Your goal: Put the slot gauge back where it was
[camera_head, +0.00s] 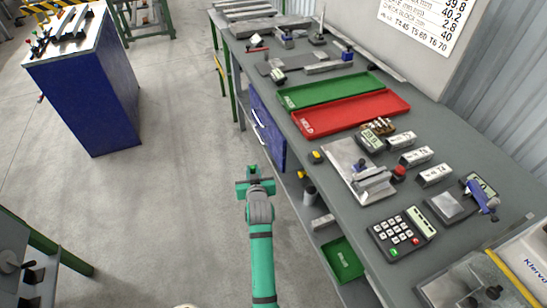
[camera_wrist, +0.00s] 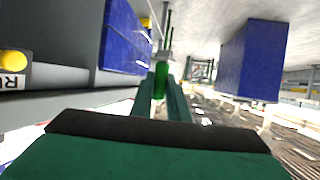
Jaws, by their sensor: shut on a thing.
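My gripper (camera_head: 254,182) is out over the open floor, left of the bench's front edge and apart from the bench. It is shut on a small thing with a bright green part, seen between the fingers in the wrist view. I take this thing to be the slot gauge (camera_wrist: 160,82).
The grey bench (camera_head: 290,140) runs along the right. It carries a green tray (camera_head: 325,92), a red tray (camera_head: 350,113), a metal plate with a fixture (camera_head: 345,165), white labelled blocks (camera_head: 416,157) and a keypad (camera_head: 402,233). A blue cabinet (camera_head: 90,95) stands left; floor between is clear.

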